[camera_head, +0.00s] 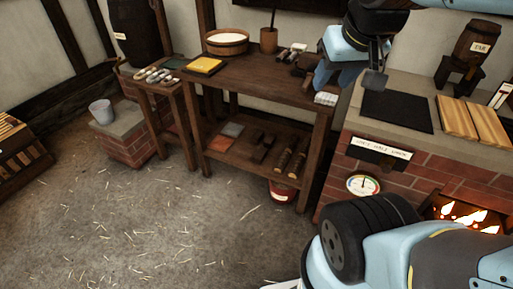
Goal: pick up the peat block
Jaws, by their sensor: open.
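Dark brown blocks (263,148) lie on the lower shelf of the wooden workbench, between a grey slab and some log-like pieces. One of them may be the peat block, but they are too small and dark to tell for sure. My gripper (350,79) is at the upper right, in front of the bench's right end and near the brick hearth. Its jaws are open and apart from the dark blocks, with nothing visible between them. My arm hides part of the bench top's right end.
The workbench (250,84) holds a pale-filled tub (227,41), a yellow block (204,65) and small tools. A brick hearth (416,164) with a fire stands right. A red bucket (283,191) is under the bench. A grey bucket (101,111) stands left. The straw-strewn floor is clear.

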